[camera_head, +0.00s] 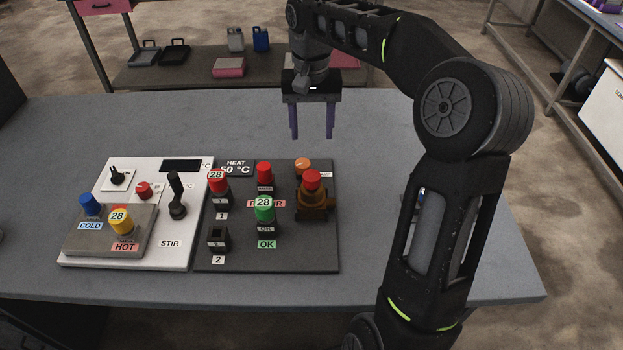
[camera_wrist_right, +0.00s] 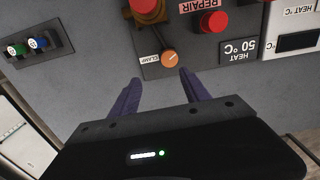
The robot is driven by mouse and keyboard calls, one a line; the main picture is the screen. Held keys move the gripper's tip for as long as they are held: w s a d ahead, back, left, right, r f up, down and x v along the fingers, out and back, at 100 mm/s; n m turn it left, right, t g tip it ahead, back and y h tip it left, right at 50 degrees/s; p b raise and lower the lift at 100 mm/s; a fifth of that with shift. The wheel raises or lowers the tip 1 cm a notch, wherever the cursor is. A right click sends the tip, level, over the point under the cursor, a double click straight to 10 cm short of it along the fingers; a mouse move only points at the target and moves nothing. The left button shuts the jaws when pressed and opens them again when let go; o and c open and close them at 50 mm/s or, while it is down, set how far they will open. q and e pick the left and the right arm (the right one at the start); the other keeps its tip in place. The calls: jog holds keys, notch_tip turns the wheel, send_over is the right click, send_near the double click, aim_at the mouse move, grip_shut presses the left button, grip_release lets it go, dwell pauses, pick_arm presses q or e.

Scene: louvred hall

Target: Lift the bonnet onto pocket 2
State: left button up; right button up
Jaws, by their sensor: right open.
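Pocket 2 (camera_head: 218,239) is a black square socket above a "2" label, with no cap on it. A red cap marked 28 (camera_head: 217,182) sits on the black holder above label 1. Another red cap (camera_head: 312,179) sits on a brown fitting (camera_head: 316,206) at the panel's right. No cap is labelled bonnet, so I cannot tell which one it is. My right gripper (camera_head: 312,136) is open and empty, above the table behind the panel. In the right wrist view its fingers (camera_wrist_right: 160,78) point towards an orange clamp knob (camera_wrist_right: 170,58). My left gripper is out of view.
The dark panel (camera_head: 287,258) also carries a green cap (camera_head: 264,208) and a red button (camera_head: 264,173). The table behind is clear.

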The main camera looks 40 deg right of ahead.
jog(key=s+d+r+m+p, duration=0.2)
jog(key=s+r+p, duration=0.25)
jog(key=r, duration=0.25)
jog(key=m+p, duration=0.4)
jog(key=m, duration=1)
send_over(312, 176)
jog(key=shift+s+f, duration=0.1)
jog(key=shift+f, duration=0.45)
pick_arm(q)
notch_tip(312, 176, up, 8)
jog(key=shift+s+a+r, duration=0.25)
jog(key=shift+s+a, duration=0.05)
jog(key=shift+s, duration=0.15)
pick_arm(e)
jog(key=shift+m, duration=1.1)
notch_tip(312, 176, down, 9)
jog(key=b, duration=0.7)
jog(key=shift+r, duration=0.2)
pick_arm(q)
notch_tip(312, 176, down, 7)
jog(key=b, duration=0.1)
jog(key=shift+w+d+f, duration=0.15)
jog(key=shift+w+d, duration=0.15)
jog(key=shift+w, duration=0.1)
pick_arm(e)
jog(key=shift+f, duration=0.7)
